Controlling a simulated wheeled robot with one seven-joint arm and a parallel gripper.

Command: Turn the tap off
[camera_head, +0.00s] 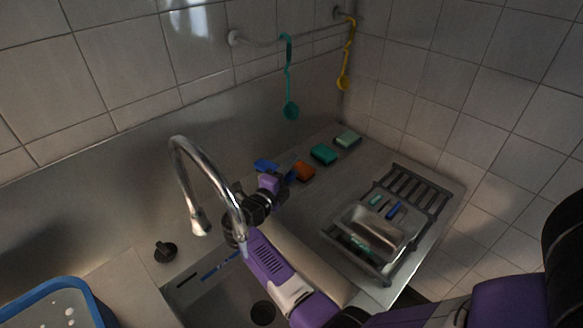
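The tap (181,165) is a chrome gooseneck behind the sink (222,292), its spout hanging over the left side. I see no clear stream of water below the spout. A black knob (166,251) sits on the counter left of the tap; I cannot tell if it is the tap's handle. My purple and black arm reaches in from the lower right, and its end (268,183) is just right of the tap's neck, close to its base. The tap's base is partly hidden there. My gripper's fingers cannot be made out clearly, nor whether they touch anything.
Orange (304,171) and green (323,154) sponges lie along the back. A dish rack (415,187) holding a metal container stands right. A blue-rimmed tub (62,286) is at lower left. Teal (290,108) and yellow (344,80) utensils hang from a wall rail.

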